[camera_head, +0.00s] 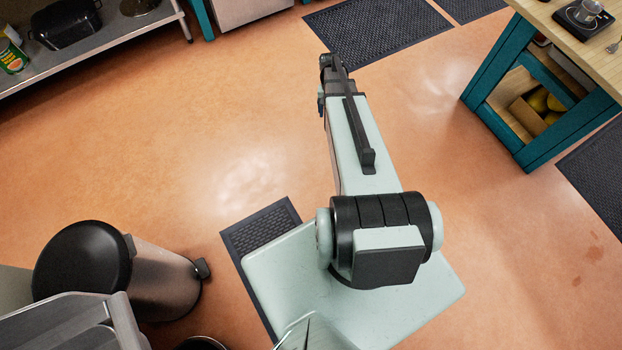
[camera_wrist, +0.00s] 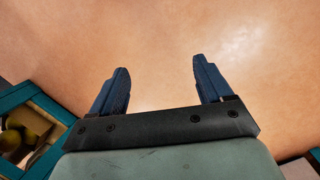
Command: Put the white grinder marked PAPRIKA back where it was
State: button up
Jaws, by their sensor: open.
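My gripper (camera_wrist: 158,88) is open and empty in the wrist view, its two blue fingers spread apart over bare orange floor. In the head view my arm reaches away over the floor, and the fingers are mostly hidden at its far end. I see no white grinder marked PAPRIKA in either view.
A teal-framed table (camera_head: 545,110) with a wooden top stands at the right. A metal shelf (camera_head: 95,52) with a black roasting pan (camera_head: 66,24) and a green can (camera_head: 12,57) is at the upper left. A pedal bin (camera_head: 165,280) stands at the lower left. The middle floor is clear.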

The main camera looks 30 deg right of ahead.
jog(key=s+a+f+n+g, duration=0.15)
jog(key=s+a+f, duration=0.25)
jog(key=s+a, duration=0.4)
jog(key=s+a+f+n+g, duration=0.1)
jog(key=s+a+f+n, duration=0.3)
jog(key=a, duration=0.5)
jog(key=s+a+n+g, duration=0.1)
jog(key=s+a, duration=0.3)
jog(key=s, duration=0.4)
jog(key=s+a+f+n, duration=0.1)
jog(key=s+a, duration=0.4)
jog(key=s, duration=0.4)
jog(key=shift+f+g, duration=0.25)
jog(key=shift+g, duration=0.1)
